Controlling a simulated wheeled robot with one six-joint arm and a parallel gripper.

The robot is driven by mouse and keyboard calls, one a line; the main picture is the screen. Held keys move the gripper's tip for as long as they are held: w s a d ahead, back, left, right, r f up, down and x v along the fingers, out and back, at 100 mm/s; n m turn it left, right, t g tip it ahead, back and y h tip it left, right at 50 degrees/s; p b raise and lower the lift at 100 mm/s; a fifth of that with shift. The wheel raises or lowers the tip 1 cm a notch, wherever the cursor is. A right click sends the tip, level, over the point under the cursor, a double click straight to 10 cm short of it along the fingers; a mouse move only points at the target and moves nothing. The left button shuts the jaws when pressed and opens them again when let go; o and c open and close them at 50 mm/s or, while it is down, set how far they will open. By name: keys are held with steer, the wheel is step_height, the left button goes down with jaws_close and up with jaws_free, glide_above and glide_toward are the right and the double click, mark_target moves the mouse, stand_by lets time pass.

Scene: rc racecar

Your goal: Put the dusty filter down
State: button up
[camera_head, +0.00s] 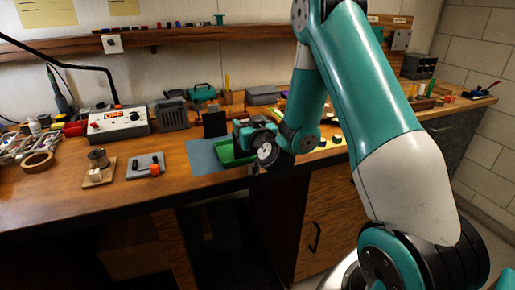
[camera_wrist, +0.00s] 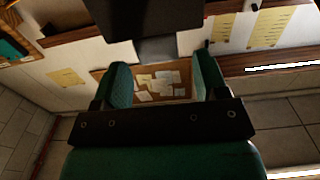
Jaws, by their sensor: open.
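My gripper (camera_wrist: 164,82) is open in the wrist view, with its two green fingers wide apart and nothing held between them. In the head view my wrist (camera_head: 268,150) is over the front of the bench, beside a green tray (camera_head: 228,157); the fingers are hard to make out there. I cannot single out the dusty filter for certain. A small brownish-grey cylinder (camera_head: 97,155) stands on a light wooden pad (camera_head: 98,178) at the left of the bench and may be it. The tray's inside is partly hidden by my wrist.
A grey pad (camera_head: 138,170) with an orange-knobbed item lies right of the wooden pad. A power supply (camera_head: 118,124) and a dark upright panel (camera_head: 214,124) stand behind. The bench front (camera_head: 95,197) is bare.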

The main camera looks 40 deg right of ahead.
steer(key=p+v, duration=0.6)
steer(key=v, duration=0.1)
steer(key=s+a+r+n+g+y, duration=0.25)
steer(key=a+g+y, duration=0.2)
steer(key=a, duration=0.55)
steer(key=s+a+r+n+g+y, duration=0.2)
steer(key=a+r+n+g+y, duration=0.15)
steer(key=a+y, duration=0.4)
steer(key=s+a+r+n+g+h, duration=0.1)
steer(key=s+g, duration=0.3)
steer(key=s, duration=0.6)
steer(key=s+a+r+n+g+h, duration=0.1)
steer(key=s+a+r+n+g, duration=0.2)
steer(key=s, duration=0.7)
steer(key=shift+a+r+g+h, duration=0.4)
steer(key=shift+a+r+g, duration=0.35)
steer(key=shift+g, duration=0.45)
